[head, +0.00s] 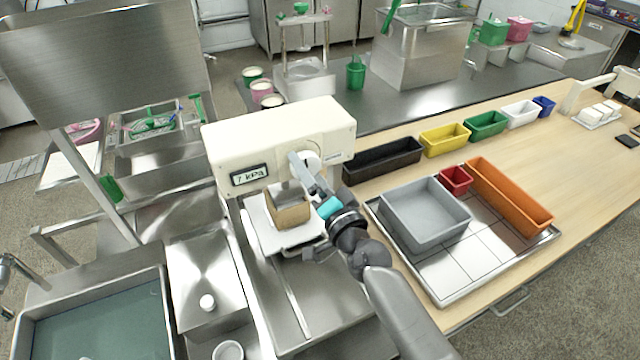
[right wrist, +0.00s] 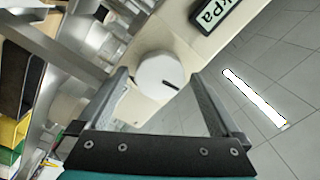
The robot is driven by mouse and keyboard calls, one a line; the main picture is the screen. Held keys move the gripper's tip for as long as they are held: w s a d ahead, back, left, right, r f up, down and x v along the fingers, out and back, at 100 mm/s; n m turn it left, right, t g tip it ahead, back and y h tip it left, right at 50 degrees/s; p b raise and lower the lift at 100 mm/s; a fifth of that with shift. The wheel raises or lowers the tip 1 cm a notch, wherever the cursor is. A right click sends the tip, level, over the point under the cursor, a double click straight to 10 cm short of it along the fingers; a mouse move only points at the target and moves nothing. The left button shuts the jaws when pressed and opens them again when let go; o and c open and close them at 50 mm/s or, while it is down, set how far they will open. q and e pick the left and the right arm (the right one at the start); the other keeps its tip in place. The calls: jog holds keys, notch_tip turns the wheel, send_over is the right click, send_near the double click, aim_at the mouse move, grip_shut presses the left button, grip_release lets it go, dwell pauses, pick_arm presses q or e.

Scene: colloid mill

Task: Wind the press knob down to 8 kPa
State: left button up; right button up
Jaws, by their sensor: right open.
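The cream press (head: 265,135) stands at the centre of the head view. Its dark display (head: 249,175) appears to read 7 kPa. The round white press knob (head: 313,158) is on its front, right of the display, partly hidden by my gripper. In the right wrist view the knob (right wrist: 157,70) shows a dark mark at its lower right. My right gripper (head: 308,168) is open at the knob. In the wrist view its two fingers stand on either side of the knob; whether they touch it I cannot tell. My left gripper is not in view.
A brown square mould (head: 288,214) sits on a white plate under the press head. To the right, a metal tray (head: 480,262) holds a grey bin (head: 424,213), a red bin and an orange bin. A black bin (head: 382,161) stands close beside the press.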

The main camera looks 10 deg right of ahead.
jog(key=b+v, duration=0.1)
jog(key=v, duration=1.4)
jog(key=shift+s, duration=0.1)
